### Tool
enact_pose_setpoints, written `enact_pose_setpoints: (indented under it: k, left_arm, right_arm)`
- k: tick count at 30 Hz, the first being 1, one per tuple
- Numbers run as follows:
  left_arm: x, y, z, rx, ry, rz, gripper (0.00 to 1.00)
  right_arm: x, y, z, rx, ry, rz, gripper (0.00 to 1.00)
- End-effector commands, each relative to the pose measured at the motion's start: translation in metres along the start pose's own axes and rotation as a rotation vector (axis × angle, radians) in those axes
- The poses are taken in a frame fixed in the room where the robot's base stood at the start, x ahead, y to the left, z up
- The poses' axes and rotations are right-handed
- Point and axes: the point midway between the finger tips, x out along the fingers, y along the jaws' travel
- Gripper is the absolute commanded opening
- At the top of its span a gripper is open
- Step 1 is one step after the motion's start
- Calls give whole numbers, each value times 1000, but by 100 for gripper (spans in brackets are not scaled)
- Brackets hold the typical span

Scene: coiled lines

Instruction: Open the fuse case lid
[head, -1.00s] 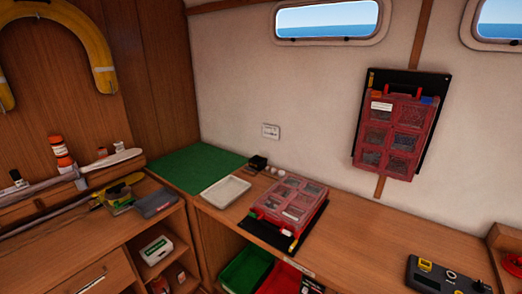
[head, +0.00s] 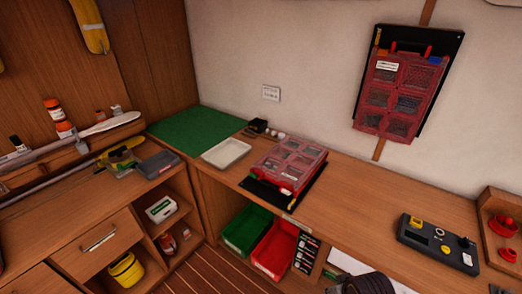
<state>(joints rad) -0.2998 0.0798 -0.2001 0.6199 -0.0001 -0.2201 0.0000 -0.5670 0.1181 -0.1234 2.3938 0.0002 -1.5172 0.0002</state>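Two red cases with clear compartmented lids are in the head view, and I cannot tell from their labels which is the fuse case. One red case (head: 290,163) lies on the wooden counter on a black mat or board (head: 309,195), its lid apparently shut. The other red case (head: 393,95) hangs upright on a black board (head: 447,67) on the white wall, also apparently shut, with red latches at its top. Small contents show dimly through both lids.
A white tray (head: 226,153) and green mat (head: 193,132) are left of the counter case. A black control box (head: 438,243) lies right. Green (head: 247,229) and red (head: 275,249) bins stand below. Counter between case and control box is clear. A dark ribbed object (head: 369,284) shows at the bottom edge.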

Motion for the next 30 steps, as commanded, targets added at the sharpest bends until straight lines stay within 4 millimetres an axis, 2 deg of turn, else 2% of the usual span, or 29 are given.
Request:
enact_pose_setpoints:
  k: [7,14,23,30]
  left_arm:
    - [0,0,0,0,0,0,75]
    - [0,0,0,0,0,0,75]
    - [0,0,0,0,0,0,75]
    - [0,0,0,0,0,0,75]
  right_arm:
    - [35,-1,5,-1,-13,-2,27]
    - [90,-4,17,-4,-32,-5,27]
    - [165,-8,45,-8,-58,-10,27]
    - [219,-10,76,-12,-78,-12,27]
